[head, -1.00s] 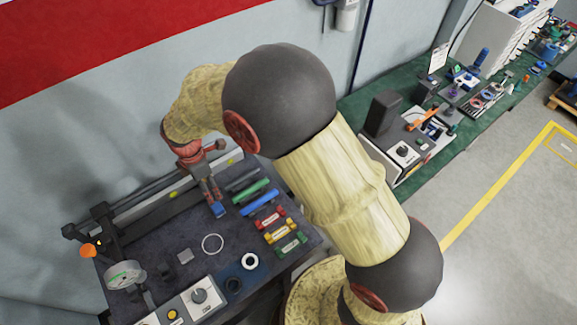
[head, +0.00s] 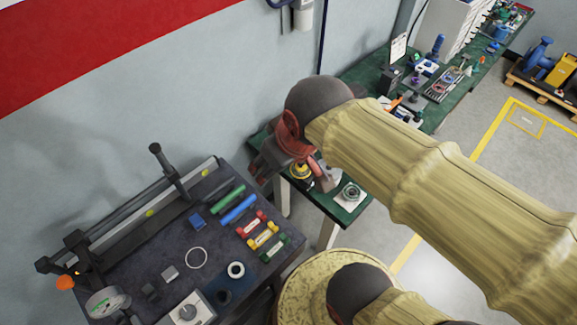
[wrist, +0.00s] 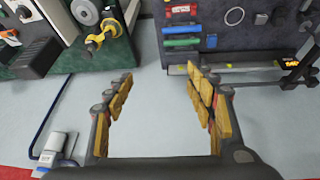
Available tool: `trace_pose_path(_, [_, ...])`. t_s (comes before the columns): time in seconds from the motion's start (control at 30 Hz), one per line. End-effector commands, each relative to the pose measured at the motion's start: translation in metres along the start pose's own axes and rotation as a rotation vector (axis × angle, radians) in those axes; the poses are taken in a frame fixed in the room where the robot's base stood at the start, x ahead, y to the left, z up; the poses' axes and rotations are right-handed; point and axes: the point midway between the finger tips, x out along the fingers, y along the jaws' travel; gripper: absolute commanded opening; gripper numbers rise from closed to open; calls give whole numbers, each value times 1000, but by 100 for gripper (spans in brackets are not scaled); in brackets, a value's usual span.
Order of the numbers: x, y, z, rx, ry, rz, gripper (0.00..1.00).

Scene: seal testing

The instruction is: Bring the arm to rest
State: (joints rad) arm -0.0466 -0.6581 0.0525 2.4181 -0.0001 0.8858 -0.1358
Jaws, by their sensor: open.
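My arm, in pale yellow covers, reaches from the lower right of the head view to a dark round joint. My gripper (head: 297,173) hangs below that joint, over the left end of the green bench, partly hidden by its own red and dark links. In the wrist view my gripper (wrist: 160,76) is open, its two padded fingers wide apart. Nothing is between them but the grey wall behind. A small blue block (head: 197,221) lies apart from the gripper on the dark bench top (head: 140,265).
The dark bench carries coloured bars, small coloured blocks (head: 263,235), a white ring (head: 196,258), a gauge (head: 104,303) and a tall black post (head: 168,172). The green bench (head: 352,73) holds a yellow-and-black part (head: 300,170) and a grey round part (head: 351,192) near my gripper.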

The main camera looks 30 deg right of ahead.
Motion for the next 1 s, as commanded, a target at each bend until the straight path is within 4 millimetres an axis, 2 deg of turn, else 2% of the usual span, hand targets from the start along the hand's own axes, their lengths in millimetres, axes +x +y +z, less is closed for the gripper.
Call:
trace_pose_path(0.1, [-11, 6, 19, 114, 32, 17, 55])
trace_pose_path(0.2, [-15, 8, 26, 163, 45, 23, 55])
trace_pose_path(0.57, [-15, 9, 28, 179, 47, 24, 55])
trace_pose_path(0.77, [4, 7, 37, 178, 47, 24, 55])
trace_pose_path(1.0, [48, 5, 58, 178, 46, 24, 55])
